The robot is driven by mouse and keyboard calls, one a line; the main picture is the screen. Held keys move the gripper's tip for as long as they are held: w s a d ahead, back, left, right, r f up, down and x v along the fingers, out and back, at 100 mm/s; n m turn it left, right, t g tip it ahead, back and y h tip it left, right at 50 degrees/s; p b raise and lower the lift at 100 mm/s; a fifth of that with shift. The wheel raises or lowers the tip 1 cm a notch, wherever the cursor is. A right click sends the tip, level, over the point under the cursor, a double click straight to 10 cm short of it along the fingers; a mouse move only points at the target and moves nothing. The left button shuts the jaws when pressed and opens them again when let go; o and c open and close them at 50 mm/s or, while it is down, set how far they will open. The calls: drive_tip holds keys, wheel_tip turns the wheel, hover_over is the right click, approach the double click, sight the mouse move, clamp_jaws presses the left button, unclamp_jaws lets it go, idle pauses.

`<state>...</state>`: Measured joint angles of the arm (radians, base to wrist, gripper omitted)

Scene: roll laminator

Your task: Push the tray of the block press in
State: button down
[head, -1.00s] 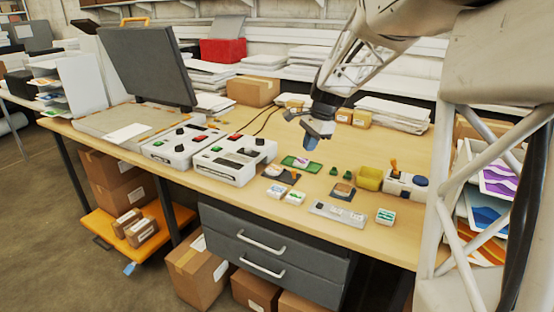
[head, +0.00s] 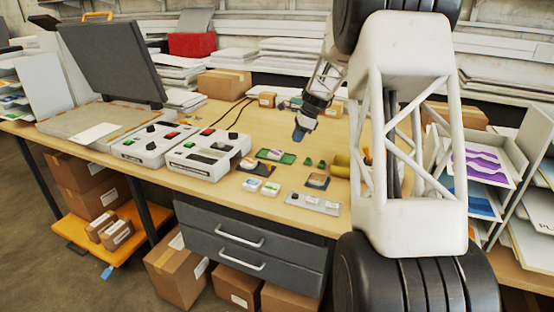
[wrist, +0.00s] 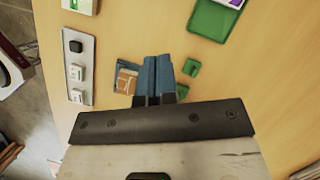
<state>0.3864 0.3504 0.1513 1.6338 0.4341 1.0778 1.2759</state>
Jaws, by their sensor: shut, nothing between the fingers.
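My gripper (head: 300,134) is shut and empty, its blue fingertips pointing down above the middle of the table. In the wrist view the shut fingers (wrist: 157,68) lie between a tan block on a blue-grey base (wrist: 126,80) at left and small green blocks (wrist: 191,67) at right. The tan-topped piece with a dark base (head: 317,181) also shows in the head view, in front of the gripper. I cannot tell for certain which piece is the block press or how far its tray stands out. My arm hides the table's right part.
A grey button strip (head: 313,203) lies near the front edge. A green tray (head: 276,155) and small white blocks (head: 271,188) lie close by. Two control boxes (head: 208,153) stand at left. A yellow bin (head: 340,171) is partly hidden by my arm.

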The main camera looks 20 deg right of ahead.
sight(246, 160)
drive_tip(key=shift+f, duration=0.1)
idle(0.3)
drive_tip(key=x, duration=1)
drive_tip(key=shift+a, duration=0.1)
drive_tip(key=shift+w+a, duration=0.25)
drive_tip(key=shift+a, duration=0.35)
drive_tip(key=shift+w+a, duration=0.2)
drive_tip(key=shift+a, duration=0.4)
drive_tip(key=shift+w+a, duration=0.15)
drive_tip(key=shift+a, duration=0.45)
drive_tip(key=w+a, duration=0.8)
drive_tip(key=shift+w+a, duration=0.3)
drive_tip(key=shift+a, duration=0.05)
